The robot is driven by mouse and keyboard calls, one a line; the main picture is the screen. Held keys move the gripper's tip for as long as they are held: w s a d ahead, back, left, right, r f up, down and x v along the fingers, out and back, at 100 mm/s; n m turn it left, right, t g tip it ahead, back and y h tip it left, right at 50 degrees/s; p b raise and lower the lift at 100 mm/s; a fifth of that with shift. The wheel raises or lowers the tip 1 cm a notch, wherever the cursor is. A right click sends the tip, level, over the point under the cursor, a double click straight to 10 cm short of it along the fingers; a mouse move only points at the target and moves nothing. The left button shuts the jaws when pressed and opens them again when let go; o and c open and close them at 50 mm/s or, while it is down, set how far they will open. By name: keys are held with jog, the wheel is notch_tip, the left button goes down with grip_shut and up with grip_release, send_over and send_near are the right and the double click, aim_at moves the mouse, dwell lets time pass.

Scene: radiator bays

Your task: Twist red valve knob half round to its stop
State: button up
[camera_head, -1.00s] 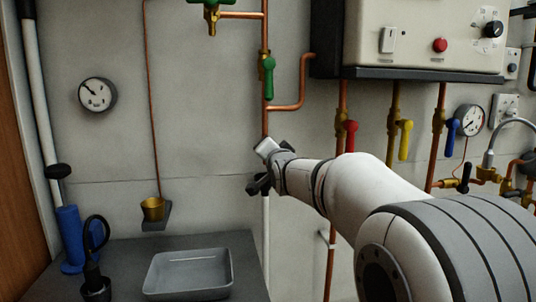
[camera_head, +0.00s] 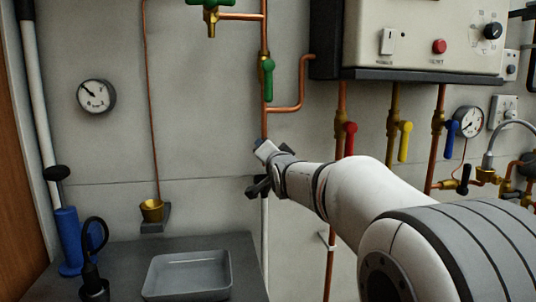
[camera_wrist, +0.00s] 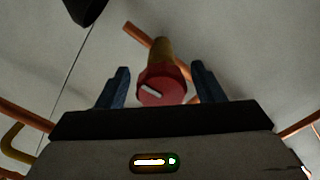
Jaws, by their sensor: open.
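The red valve knob (camera_wrist: 162,86) is a round cap with a pale slanted mark on its face, on a brass stem joined to copper pipe. In the wrist view it sits between the two blue-grey fingers of my gripper (camera_wrist: 160,70). The fingers are open, one on each side, with a visible gap to the knob. In the head view my gripper (camera_head: 258,170) is in front of the wall by the vertical pipe. I cannot make out the round red knob there.
A red lever (camera_head: 350,138) and a yellow lever (camera_head: 405,140) hang under the boiler box (camera_head: 420,40). A green lever (camera_head: 268,78) is above my gripper. A grey tray (camera_head: 187,275) is on the bench at lower left. Copper pipes run close by.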

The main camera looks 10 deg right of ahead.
jog(key=s, duration=0.7)
jog(key=shift+s, duration=0.1)
